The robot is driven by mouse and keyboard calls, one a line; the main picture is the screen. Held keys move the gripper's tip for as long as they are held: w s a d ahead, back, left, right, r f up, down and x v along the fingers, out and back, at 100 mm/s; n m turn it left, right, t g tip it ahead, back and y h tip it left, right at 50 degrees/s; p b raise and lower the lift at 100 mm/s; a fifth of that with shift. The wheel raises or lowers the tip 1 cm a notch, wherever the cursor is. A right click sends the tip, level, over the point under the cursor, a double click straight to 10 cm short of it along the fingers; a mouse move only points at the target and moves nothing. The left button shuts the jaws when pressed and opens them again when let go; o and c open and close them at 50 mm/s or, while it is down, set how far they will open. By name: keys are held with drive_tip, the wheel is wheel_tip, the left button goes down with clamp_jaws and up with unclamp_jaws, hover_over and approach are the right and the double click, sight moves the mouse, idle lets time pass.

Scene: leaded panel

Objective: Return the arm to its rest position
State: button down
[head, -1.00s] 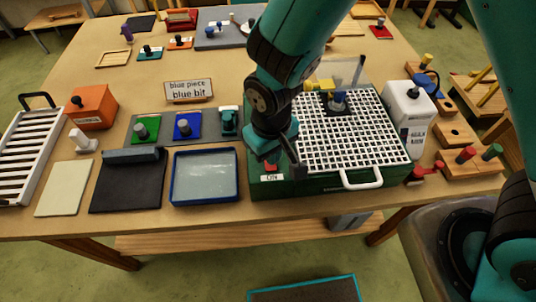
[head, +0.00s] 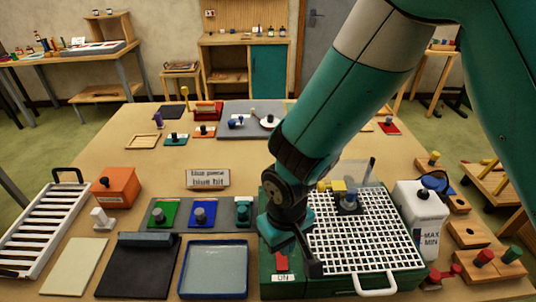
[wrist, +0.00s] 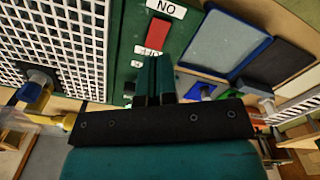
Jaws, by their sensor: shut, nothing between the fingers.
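My gripper (head: 313,266) is over the left front part of the green grinder box, beside its white grid. In the wrist view its two dark green fingers (wrist: 155,80) are together with nothing between them. A red switch (wrist: 157,35) lies just beyond the fingertips in that view; it also shows in the head view (head: 281,262), above a small white label. My arm (head: 330,110) reaches down from the upper right and hides part of the box's left side.
The white grid (head: 360,235) carries a blue-topped piece (head: 349,202). A white bottle (head: 416,215) stands right of the box. Left of it are a blue-rimmed tray (head: 214,296) and a grey strip with green and blue pads (head: 203,214). The table's middle is mostly clear.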

drive_tip(key=s+d+r+n+y+b, duration=0.1)
drive_tip(key=s+d+r+y+b, duration=0.3)
drive_tip(key=s+d+r+b, duration=0.5)
wheel_tip(320, 180, up, 3)
drive_tip(key=shift+s+d+f+b, duration=0.25)
drive_tip(key=shift+s+b, duration=0.45)
drive_tip(key=shift+b, duration=0.25)
